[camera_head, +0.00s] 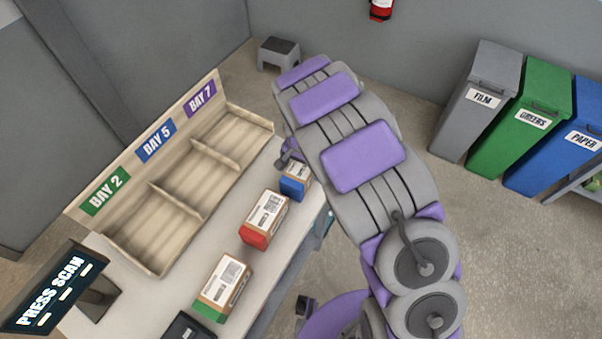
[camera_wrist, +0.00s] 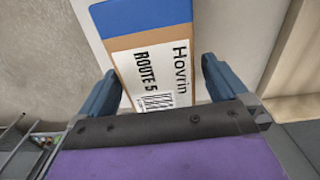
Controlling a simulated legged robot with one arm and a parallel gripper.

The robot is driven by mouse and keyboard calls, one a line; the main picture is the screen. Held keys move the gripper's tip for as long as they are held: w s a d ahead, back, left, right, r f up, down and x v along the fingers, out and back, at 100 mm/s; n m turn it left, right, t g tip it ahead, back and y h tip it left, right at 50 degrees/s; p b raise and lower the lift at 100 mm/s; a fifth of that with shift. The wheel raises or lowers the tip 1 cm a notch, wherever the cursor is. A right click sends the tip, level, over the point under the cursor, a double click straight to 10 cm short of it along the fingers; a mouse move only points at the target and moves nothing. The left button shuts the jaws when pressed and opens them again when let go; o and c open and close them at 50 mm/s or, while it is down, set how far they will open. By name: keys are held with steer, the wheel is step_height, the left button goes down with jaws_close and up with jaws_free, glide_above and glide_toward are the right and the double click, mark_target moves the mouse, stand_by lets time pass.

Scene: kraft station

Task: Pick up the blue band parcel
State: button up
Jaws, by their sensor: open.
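The blue band parcel (camera_head: 296,179) is a small brown box with a blue band and a white label, standing at the far end of the table, partly hidden by my arm. In the wrist view the blue band parcel (camera_wrist: 150,60) shows its blue band at the top and a label reading "Hovrin" and "ROUTE 5". My gripper (camera_wrist: 163,80) is open, with one dark blue finger on each side of the parcel's near part. I cannot tell whether the fingers touch it. In the head view my gripper is mostly hidden behind my arm.
A red band parcel (camera_head: 264,218) and a green band parcel (camera_head: 222,287) stand on the white table (camera_head: 175,289). A wooden rack (camera_head: 186,188) with bays 2, 5 and 7 lines its back. A scan screen (camera_head: 43,291) stands at left. Bins (camera_head: 521,121) are at right.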

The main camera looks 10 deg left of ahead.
step_height(320, 180, down, 3)
steer(key=shift+r, duration=0.1)
steer(key=shift+r, duration=0.1)
steer(key=c, duration=1.2)
